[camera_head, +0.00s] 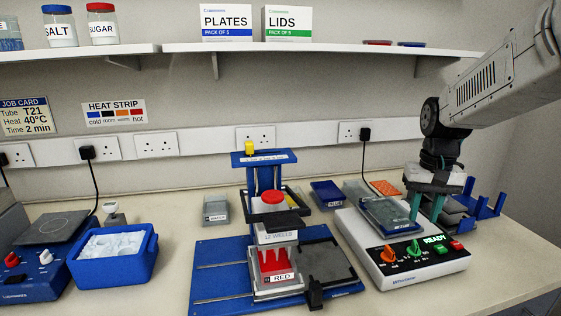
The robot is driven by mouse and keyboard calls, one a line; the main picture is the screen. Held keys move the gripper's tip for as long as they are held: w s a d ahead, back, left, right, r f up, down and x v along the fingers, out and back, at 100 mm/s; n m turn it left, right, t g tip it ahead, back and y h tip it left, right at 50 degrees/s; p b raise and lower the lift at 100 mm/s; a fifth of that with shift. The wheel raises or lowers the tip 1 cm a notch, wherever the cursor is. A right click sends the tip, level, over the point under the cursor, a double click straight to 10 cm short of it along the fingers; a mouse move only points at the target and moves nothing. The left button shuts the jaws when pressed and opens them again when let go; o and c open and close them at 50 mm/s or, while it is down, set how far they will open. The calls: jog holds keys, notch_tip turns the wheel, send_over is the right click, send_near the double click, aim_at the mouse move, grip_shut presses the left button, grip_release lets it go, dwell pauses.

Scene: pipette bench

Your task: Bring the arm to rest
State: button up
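My gripper (425,214) hangs at the right, pointing down over the white device. Its two teal fingers stand apart with a gap between them, and I see nothing clearly held. The fingertips are close to the right end of a dark, clear-lidded plate (382,212) on the white device (372,264); whether they touch it I cannot tell. The device has a green READY display (435,239) and several coloured knobs. My arm reaches in from the upper right.
A blue stand (215,262) with a red-labelled block is in the middle. A blue tub (150,254) of ice and a hotplate (50,229) are left. A blue rack (484,207) stands close right of my gripper. A shelf (300,47) runs above.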

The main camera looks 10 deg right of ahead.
jog(key=s+a+r+n, duration=0.1)
jog(key=s+a+n, duration=0.1)
jog(key=s+a, duration=0.5)
jog(key=s+a+r+n+t, duration=0.1)
jog(key=s+a+n, duration=0.1)
jog(key=s+a, duration=0.5)
jog(key=s, duration=0.6)
jog(key=shift+a+n+t, duration=0.3)
jog(key=shift+a, duration=0.1)
jog(key=shift+d, duration=0.1)
